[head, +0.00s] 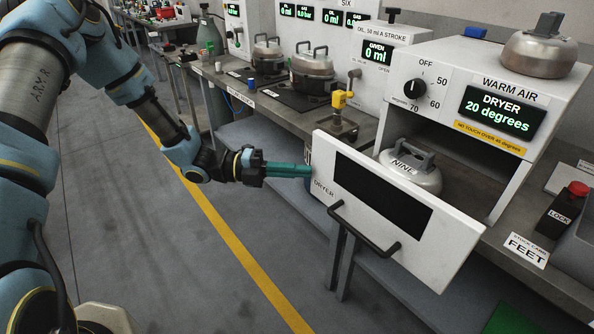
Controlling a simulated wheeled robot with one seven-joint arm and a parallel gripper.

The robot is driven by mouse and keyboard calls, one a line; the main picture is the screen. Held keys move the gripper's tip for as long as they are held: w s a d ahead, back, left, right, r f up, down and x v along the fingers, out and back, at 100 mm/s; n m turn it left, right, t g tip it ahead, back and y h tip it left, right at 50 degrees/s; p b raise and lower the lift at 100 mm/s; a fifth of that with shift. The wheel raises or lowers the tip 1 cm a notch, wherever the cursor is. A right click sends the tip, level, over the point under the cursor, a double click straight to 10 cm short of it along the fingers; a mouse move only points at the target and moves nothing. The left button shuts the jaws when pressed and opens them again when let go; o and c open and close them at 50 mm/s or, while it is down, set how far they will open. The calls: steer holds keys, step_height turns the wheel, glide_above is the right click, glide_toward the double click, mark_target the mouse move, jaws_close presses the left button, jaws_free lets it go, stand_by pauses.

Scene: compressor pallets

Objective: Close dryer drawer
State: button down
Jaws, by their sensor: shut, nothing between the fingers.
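The dryer (565,85) is a white cabinet on the bench at the right, with a display reading 20 degrees and a knob near OFF. Its drawer (455,238) is pulled out toward me, with a white front, a dark window and a black bar handle (362,238). A silver compressor marked NINE (410,175) sits in the drawer behind the front. My gripper (308,171) is shut and empty, its green fingers pointing right at the drawer front's upper left edge. The tips are at or very near that edge; I cannot tell whether they touch.
A yellow-topped tool (342,100) stands on the bench left of the drawer. Two silver pots (312,68) sit farther back. The floor left of the bench is clear.

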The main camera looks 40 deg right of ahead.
steer(key=d+b, duration=0.3)
steer(key=d, duration=1.9)
steer(key=shift+w+d+r, duration=0.1)
steer(key=shift+d+r, duration=0.05)
steer(key=shift+r, duration=0.1)
